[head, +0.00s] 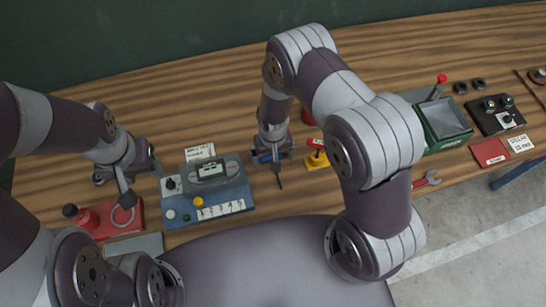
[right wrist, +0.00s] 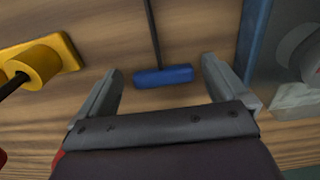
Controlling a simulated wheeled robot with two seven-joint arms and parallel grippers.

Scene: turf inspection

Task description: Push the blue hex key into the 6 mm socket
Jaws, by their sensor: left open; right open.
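The blue hex key has a blue handle (right wrist: 163,76) and a thin dark shaft, and it lies on the wooden bench. In the head view its handle (head: 265,158) is partly covered by my right gripper (head: 274,157). In the right wrist view my right gripper (right wrist: 163,88) is open, with the handle between and just beyond its fingertips, not clasped. My left gripper (head: 126,188) is open above a red box at the left. I cannot make out the 6 mm socket or its marking.
A yellow block (head: 317,161) with a red-topped part stands right of the key. A blue-grey panel (head: 222,192) with knobs and switches stands left of it. The red box (head: 93,220) carries a ring. A green device (head: 444,122) and a wrench (head: 427,180) lie farther right.

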